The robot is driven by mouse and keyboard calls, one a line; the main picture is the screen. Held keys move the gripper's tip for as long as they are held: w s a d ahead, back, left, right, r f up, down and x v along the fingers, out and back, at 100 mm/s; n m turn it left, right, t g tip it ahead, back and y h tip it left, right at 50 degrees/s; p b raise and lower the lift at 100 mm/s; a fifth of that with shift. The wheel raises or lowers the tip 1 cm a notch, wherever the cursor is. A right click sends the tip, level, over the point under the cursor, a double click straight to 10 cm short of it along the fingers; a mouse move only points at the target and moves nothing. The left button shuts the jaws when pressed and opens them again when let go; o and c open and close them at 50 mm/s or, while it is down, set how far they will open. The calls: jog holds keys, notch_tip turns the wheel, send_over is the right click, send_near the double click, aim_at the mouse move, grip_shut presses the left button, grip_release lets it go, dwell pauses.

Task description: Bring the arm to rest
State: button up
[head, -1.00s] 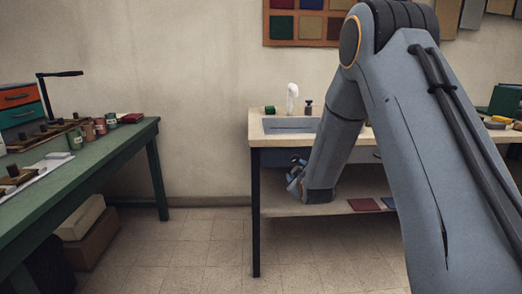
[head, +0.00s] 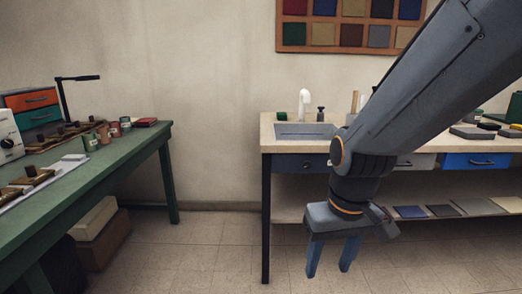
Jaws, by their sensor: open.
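My gripper (head: 329,272) hangs at the end of my arm in the head view, pointing down in front of the sink bench (head: 267,146). Its two blue fingers are apart with nothing between them. The gripper is in front of the lower shelf (head: 290,214) as seen here. My arm comes in from the upper right and covers part of the bench top and drawers.
A green workbench (head: 150,139) with tools and jars stands at the left. Boxes (head: 97,243) sit beneath it. The bench on the right has a sink (head: 305,131), drawers (head: 478,161) and swatches (head: 409,212) on its shelf. The tiled floor (head: 215,250) between the benches is clear.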

jog(key=s+g, duration=0.1)
jog(key=s, duration=0.5)
jog(key=d+r+m+p, duration=0.2)
jog(key=d+r+p, duration=0.3)
jog(key=p, duration=0.8)
notch_tip(320, 180, up, 2)
jog(key=shift+s+d+r+h, duration=0.1)
jog(key=shift+s+d+h, duration=0.2)
jog(key=shift+s, duration=0.05)
